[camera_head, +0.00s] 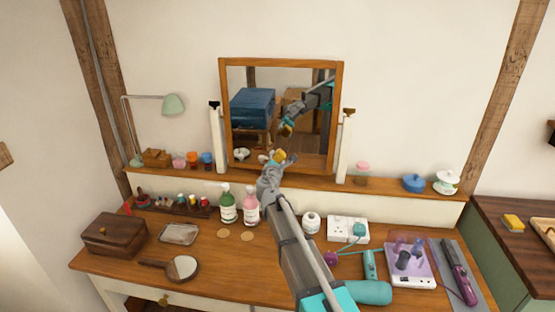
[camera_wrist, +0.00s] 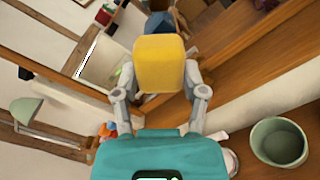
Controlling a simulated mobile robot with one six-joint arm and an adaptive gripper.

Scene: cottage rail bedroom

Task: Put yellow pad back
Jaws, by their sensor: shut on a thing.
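The yellow pad (camera_wrist: 160,63) is held between the two fingers of my gripper (camera_wrist: 160,88), with its broad face toward the wrist camera. In the head view my gripper (camera_head: 274,159) is raised in front of the lower edge of the framed mirror (camera_head: 281,62), above the vanity table (camera_head: 215,262). The small yellow pad (camera_head: 279,156) shows at its tip there. Whether the pad touches the mirror or shelf cannot be told. Another yellow block (camera_head: 513,222) lies on the dark counter at the right.
The wooden shelf (camera_head: 395,190) holds jars and a lamp (camera_head: 173,104). A hair dryer (camera_head: 368,290) lies at the right. A grey-green open pot (camera_wrist: 279,142) is beside my gripper in the wrist view.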

